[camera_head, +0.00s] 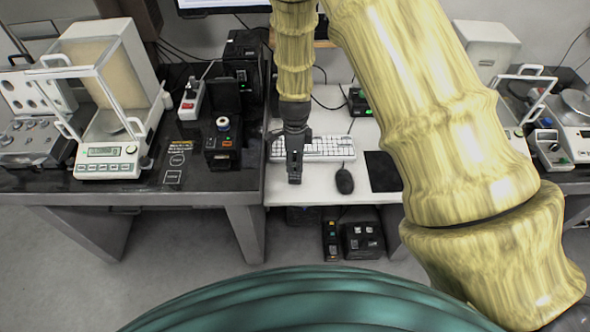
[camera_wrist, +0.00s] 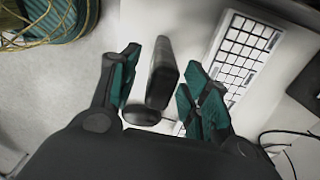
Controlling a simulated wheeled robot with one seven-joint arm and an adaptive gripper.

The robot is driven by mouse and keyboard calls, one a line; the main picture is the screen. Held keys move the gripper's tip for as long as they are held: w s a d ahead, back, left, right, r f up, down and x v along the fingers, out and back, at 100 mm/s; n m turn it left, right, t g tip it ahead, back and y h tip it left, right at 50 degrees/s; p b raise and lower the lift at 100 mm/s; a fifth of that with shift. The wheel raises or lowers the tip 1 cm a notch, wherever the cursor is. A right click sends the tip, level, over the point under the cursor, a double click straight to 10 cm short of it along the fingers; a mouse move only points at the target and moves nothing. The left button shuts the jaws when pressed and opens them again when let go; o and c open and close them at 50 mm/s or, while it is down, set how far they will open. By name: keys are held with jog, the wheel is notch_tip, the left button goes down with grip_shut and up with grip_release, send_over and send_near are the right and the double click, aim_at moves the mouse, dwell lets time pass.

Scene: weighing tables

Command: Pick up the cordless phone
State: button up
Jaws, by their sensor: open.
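The cordless phone appears to be the dark, upright slab (camera_wrist: 164,72) in the wrist view. It stands at the front of the white desk, and a dark rounded piece lies just below it in that view, perhaps its base. My gripper (camera_wrist: 163,90) is open, with one teal fingertip pad on each side of the phone. Gaps show between the pads and the phone, clearer on the left. In the head view my gripper (camera_head: 295,165) points down over the front of the desk; the phone cannot be made out apart from it there.
A white keyboard (camera_head: 325,148) lies just behind and right of my gripper. A black mouse (camera_head: 344,181) and a dark mat (camera_head: 383,171) are to the right. A black device (camera_head: 222,145) and a balance (camera_head: 108,160) stand on the dark table at left.

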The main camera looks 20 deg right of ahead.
aim_at(295, 169)
jog(key=shift+f+p, duration=0.5)
jog(key=shift+f, duration=1)
grip_shut()
